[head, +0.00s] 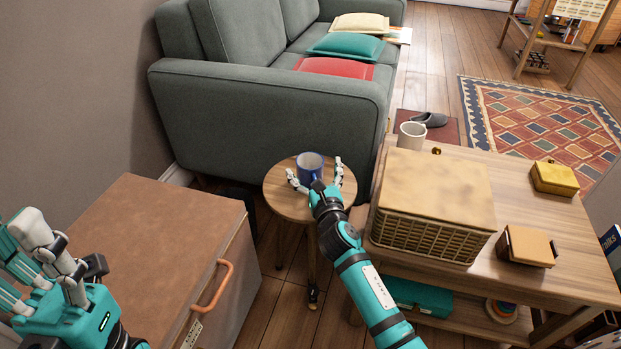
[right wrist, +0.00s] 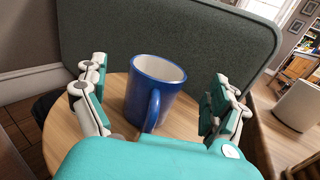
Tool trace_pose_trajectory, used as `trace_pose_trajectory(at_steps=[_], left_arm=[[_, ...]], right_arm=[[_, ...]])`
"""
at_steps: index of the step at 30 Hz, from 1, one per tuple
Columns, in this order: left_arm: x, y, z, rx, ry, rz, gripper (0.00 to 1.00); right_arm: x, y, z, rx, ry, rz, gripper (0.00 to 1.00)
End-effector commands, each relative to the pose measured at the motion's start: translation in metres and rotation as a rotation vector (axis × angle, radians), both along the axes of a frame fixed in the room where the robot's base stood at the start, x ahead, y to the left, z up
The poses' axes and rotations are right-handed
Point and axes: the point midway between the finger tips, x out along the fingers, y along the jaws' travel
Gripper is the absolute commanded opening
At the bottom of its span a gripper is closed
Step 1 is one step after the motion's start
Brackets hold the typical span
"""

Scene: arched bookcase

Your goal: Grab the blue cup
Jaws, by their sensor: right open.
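The blue cup (head: 309,166) stands upright on a small round wooden side table (head: 284,203) beside the sofa. My right gripper (head: 315,175) is open at the table, its fingers spread to either side of the cup. In the right wrist view the blue cup (right wrist: 155,90) has a white inside and its handle faces the palm. There the open right gripper (right wrist: 155,110) shows a gap between each finger and the cup. My left gripper (head: 50,265) is at the lower left of the head view, away from the cup; its fingertips are only partly clear.
A grey sofa (head: 255,115) stands right behind the side table. A wooden table (head: 560,265) at right holds a wicker basket (head: 433,205), a white mug (head: 411,136) and small boxes. A brown chest (head: 150,240) is at left.

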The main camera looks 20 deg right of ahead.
Motion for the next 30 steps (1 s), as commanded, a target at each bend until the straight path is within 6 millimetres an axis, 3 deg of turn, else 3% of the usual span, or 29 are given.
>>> trace_pose_trajectory(at_steps=[6, 15, 30], left_arm=[[0.000, -0.001, 0.007, 0.002, -0.064, 0.003, 0.40], [0.000, -0.001, 0.011, 0.004, -0.070, 0.003, 0.40], [0.000, -0.002, 0.010, 0.004, -0.069, 0.003, 0.40]], right_arm=[[0.031, -0.002, -0.003, 0.002, -0.001, -0.001, 0.97], [0.036, -0.002, -0.001, 0.001, 0.000, -0.001, 0.97], [0.036, -0.002, -0.001, 0.001, 0.000, -0.001, 0.31]])
